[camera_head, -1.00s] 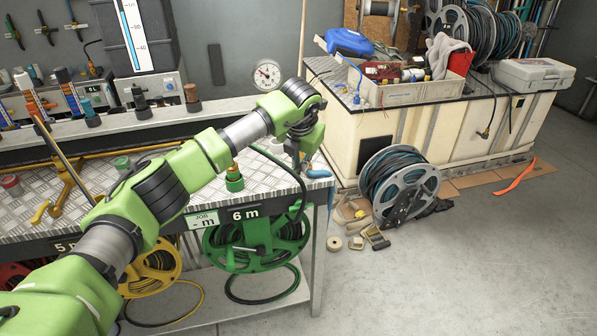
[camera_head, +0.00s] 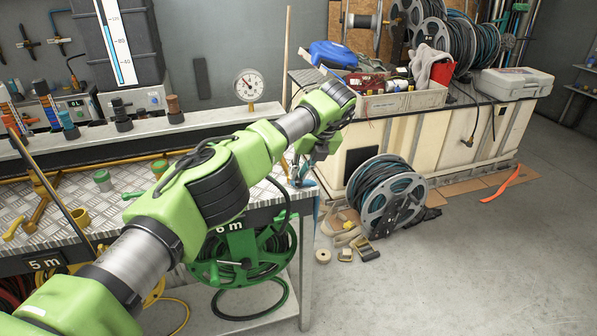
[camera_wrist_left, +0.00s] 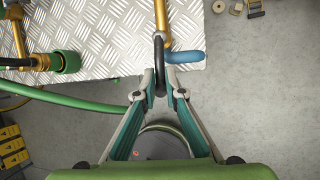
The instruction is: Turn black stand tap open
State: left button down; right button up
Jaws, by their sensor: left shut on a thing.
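My left gripper (camera_head: 303,168) is at the front right corner of the metal bench (camera_wrist_left: 85,30). In the left wrist view its two fingers (camera_wrist_left: 164,96) are closed around the lower end of a black curved piece (camera_wrist_left: 159,62). A blue lever handle (camera_wrist_left: 185,57) sticks out right of the pipe, just beyond the fingertips. I cannot tell whether the black piece is a hose or part of the tap. In the head view my wrist and fingers hide most of the tap. My right gripper is not in view.
A green reel (camera_head: 240,258) sits under the bench. A grey reel (camera_head: 388,197) stands on the floor to the right. Floor at front right is clear.

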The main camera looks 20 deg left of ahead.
pick_arm(q)
jog(key=shift+s+d+f+n+g, duration=0.2)
jog(key=shift+d+f+n+g, duration=0.1)
jog(key=shift+f, duration=0.1)
jog(key=c, duration=2.1)
grip_release()
jog(key=v, duration=1.2)
jog(key=shift+r, duration=0.25)
